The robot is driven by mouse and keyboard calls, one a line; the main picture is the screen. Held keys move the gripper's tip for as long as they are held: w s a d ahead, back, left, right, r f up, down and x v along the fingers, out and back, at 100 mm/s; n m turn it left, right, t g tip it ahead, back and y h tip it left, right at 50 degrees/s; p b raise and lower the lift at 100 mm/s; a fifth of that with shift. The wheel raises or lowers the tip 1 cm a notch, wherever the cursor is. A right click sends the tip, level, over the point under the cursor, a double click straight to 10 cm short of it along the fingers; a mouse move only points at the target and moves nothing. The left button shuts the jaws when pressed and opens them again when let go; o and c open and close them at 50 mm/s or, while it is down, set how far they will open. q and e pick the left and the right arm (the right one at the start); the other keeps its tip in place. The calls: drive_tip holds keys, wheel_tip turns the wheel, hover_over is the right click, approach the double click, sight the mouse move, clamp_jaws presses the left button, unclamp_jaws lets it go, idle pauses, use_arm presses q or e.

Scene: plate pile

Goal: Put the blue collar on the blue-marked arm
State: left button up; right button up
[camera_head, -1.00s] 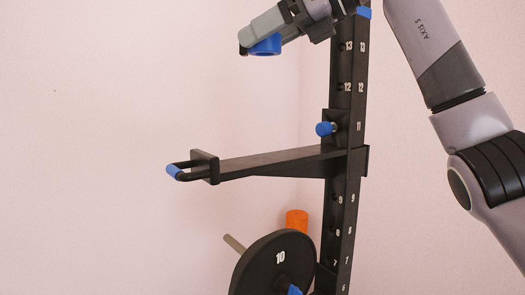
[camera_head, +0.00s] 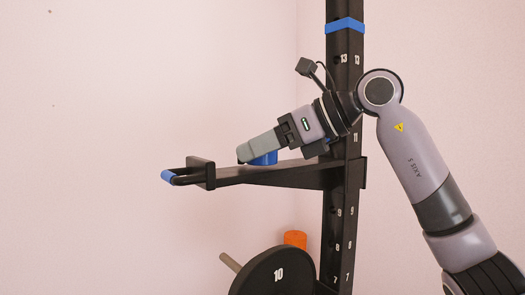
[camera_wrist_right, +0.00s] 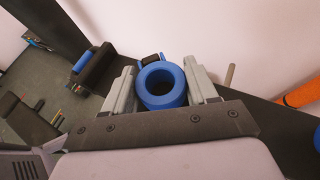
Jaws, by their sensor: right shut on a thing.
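The blue collar (camera_head: 264,158) is a short ring held in my right gripper (camera_head: 250,154). In the right wrist view the collar (camera_wrist_right: 145,93) sits between the two fingers (camera_wrist_right: 161,70), its round hole facing the camera. The blue-marked end also shows in the right wrist view (camera_wrist_right: 82,62). My left gripper is not in view.
A black numbered upright (camera_head: 345,200) with a blue band (camera_head: 344,25) carries the arm. Below are a black plate marked 10 (camera_head: 265,278), a tan peg (camera_head: 230,262) and an orange cylinder (camera_head: 295,239). The space left of the arm is clear.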

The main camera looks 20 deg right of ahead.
drive_tip(key=shift+f, duration=0.15)
drive_tip(key=shift+f+b, duration=0.4)
drive_tip(key=shift+f, duration=0.25)
drive_tip(key=o, duration=1.1)
drive_tip(key=shift+f, duration=0.1)
drive_tip(key=shift+a, duration=0.1)
drive_tip(key=shift+r+p, duration=0.3)
drive_tip(key=shift+r, duration=0.1)
drive_tip(key=v, duration=0.8)
drive_tip(key=b+v, duration=0.1)
drive_tip(key=v, duration=0.3)
drive_tip(key=shift+r, duration=0.4)
